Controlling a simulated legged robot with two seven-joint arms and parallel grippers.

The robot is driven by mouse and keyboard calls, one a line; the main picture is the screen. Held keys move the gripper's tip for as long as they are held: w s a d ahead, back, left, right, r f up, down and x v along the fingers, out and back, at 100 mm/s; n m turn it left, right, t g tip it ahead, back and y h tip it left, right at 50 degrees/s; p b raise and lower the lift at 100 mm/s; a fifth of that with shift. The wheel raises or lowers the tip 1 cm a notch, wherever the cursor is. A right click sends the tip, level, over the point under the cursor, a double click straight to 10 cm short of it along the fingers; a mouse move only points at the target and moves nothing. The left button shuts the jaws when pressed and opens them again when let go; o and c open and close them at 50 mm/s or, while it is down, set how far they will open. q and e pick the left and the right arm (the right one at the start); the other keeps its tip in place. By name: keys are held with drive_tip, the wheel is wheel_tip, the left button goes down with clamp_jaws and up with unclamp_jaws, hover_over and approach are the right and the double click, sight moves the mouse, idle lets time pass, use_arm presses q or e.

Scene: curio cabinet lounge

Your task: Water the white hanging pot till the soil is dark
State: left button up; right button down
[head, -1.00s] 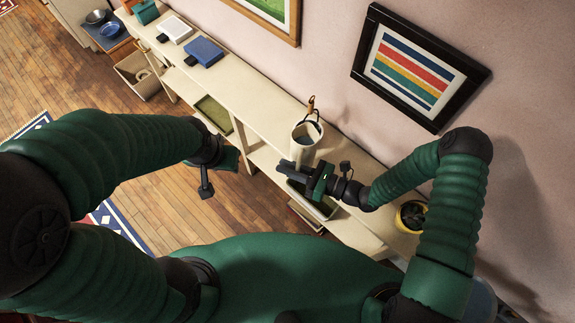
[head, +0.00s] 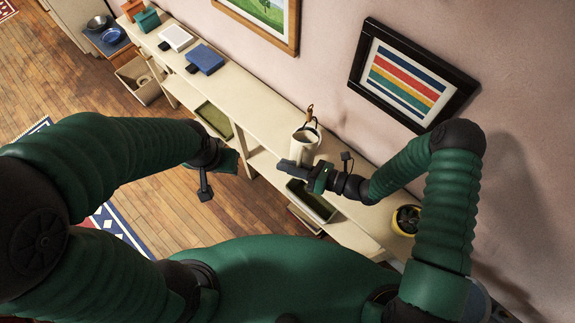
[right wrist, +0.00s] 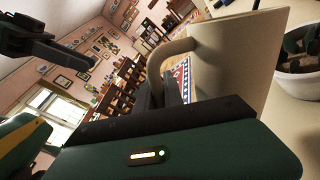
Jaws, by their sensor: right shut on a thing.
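My right gripper (head: 290,168) is above the long cream shelf. In the right wrist view its dark fingers (right wrist: 166,92) are shut on the curved handle of a cream jug (right wrist: 235,50). The jug shows in the head view (head: 301,152) just beyond the fingers, roughly upright. A white pot (right wrist: 301,83) with dark contents shows at the right edge of the wrist view, partly cut off; I cannot tell whether it is the hanging pot. My left gripper (head: 205,187) is over the floor, away from the shelf; its jaws are unclear.
The cream shelf (head: 255,112) runs along the wall. A blue box (head: 206,59) and a white box (head: 176,38) lie farther along it. A yellow pot (head: 404,222) with a dark plant stands near my right arm. A wooden-handled thing (head: 310,112) rises behind the jug. A framed striped picture (head: 412,78) hangs above.

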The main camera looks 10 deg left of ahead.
drive_tip(key=shift+w+r+m+p, duration=0.2)
drive_tip(key=shift+r+m+p, duration=0.15)
drive_tip(key=shift+r+p, duration=0.15)
drive_tip(key=shift+w+r+m+p, duration=0.2)
drive_tip(key=shift+r+m+p, duration=0.15)
drive_tip(key=shift+r, duration=0.15)
drive_tip(key=shift+r, duration=0.15)
drive_tip(key=shift+r+p, duration=0.2)
drive_tip(key=shift+p, duration=0.15)
drive_tip(key=shift+w, duration=0.1)
drive_tip(key=shift+r+m+p, duration=0.3)
drive_tip(key=shift+m+p, duration=0.05)
drive_tip(key=shift+m, duration=0.05)
drive_tip(key=shift+w+r, duration=0.1)
drive_tip(key=shift+r, duration=0.05)
idle(0.7)
drive_tip(key=shift+w+r+g, duration=0.1)
drive_tip(key=shift+g, duration=0.2)
